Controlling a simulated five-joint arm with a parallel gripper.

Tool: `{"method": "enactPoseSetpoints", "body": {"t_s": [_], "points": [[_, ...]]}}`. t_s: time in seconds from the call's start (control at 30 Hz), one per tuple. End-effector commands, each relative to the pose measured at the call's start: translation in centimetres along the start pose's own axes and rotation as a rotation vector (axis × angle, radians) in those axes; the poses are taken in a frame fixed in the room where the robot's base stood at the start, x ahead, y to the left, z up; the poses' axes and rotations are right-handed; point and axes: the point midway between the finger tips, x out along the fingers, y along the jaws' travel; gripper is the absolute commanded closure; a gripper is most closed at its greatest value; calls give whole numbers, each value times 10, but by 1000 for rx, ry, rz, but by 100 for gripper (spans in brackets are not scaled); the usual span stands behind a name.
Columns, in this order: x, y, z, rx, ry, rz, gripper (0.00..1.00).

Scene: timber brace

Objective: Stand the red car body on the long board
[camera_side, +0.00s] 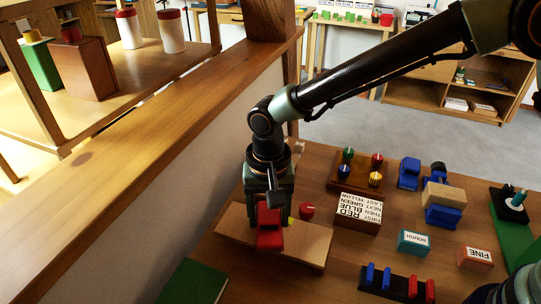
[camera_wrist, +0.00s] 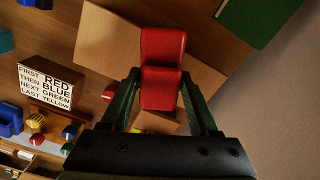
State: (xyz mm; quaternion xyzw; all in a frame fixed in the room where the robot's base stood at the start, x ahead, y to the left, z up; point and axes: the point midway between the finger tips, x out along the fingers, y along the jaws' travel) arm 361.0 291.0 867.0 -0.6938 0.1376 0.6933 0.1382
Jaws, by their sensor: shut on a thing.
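The red car body (camera_side: 268,229) is held in my gripper (camera_side: 268,200), over the long pale board (camera_side: 308,247) on the table. In the wrist view the red car body (camera_wrist: 162,48) shows a stepped shape between the two fingers of my gripper (camera_wrist: 161,80). The board (camera_wrist: 103,42) shows beneath and to the left of it. Whether the body touches the board or hangs just above it, I cannot tell. The fingers hide part of the body's sides.
A red round piece (camera_side: 307,211) lies by the board's far edge. A lettered sign block (camera_side: 358,211) and a brown tray with coloured knobs (camera_side: 357,172) stand behind right. Blue and red pegs on a dark strip (camera_side: 397,284) are front right. A green panel (camera_side: 197,282) is front left.

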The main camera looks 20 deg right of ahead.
Motion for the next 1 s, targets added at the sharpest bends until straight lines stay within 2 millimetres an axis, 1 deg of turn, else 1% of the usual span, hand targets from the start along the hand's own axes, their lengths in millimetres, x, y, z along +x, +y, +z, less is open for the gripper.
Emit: {"method": "enactPoseSetpoints", "body": {"t_s": [0.03, 0.13, 0.5, 0.53, 0.57, 0.6, 0.87, 1.0], "points": [[7, 0, 0, 0, -1, 2, 97], [13, 0, 0, 0, 0, 0, 97], [16, 0, 0, 0, 0, 0, 97], [15, 0, 0, 0, 0, 0, 27], [15, 0, 0, 0, 0, 0, 16], [15, 0, 0, 0, 0, 0, 8], [15, 0, 0, 0, 0, 0, 8], [8, 0, 0, 0, 1, -2, 8]]}}
